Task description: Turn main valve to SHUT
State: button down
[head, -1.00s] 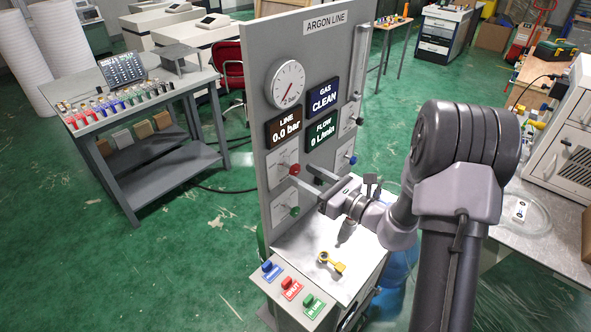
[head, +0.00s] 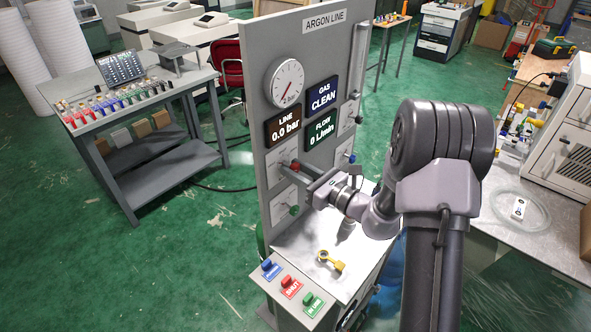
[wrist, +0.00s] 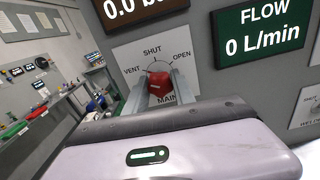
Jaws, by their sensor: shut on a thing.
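The main valve is a red knob (head: 294,166) on the upright grey panel headed ARGON LINE. In the wrist view the knob (wrist: 160,84) sits on a white plate (wrist: 128,56) marked VENT at left, SHUT at top, OPEN at right and MAIN below. My gripper (head: 304,172) is at the panel, its fingers on either side of the knob. In the wrist view my gripper (wrist: 160,90) is shut on it. I cannot tell exactly which mark the knob points to.
Displays read LINE 0.0 bar (head: 284,128) and FLOW 0 L/min (head: 320,130). A green knob (head: 294,210) is just below, and a blue knob (head: 351,158) is at right. A yellow tool-like piece (head: 331,262) lies on the shelf. Coloured switches (head: 290,287) line its front.

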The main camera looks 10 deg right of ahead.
jog(key=shift+m, duration=0.3)
jog(key=m+p, duration=0.4)
jog(key=m, duration=0.1)
jog(key=shift+r+m+p, duration=0.15)
jog(key=shift+m+p, duration=0.25)
jog(key=m+p, duration=0.3)
jog(key=m, duration=0.2)
jog(key=shift+m+p, duration=0.3)
jog(key=c, duration=1.1)
grip_release()
jog(key=shift+o, duration=0.2)
jog(key=b+v, duration=0.1)
jog(key=v, duration=1.6)
jog(key=shift+s, duration=0.2)
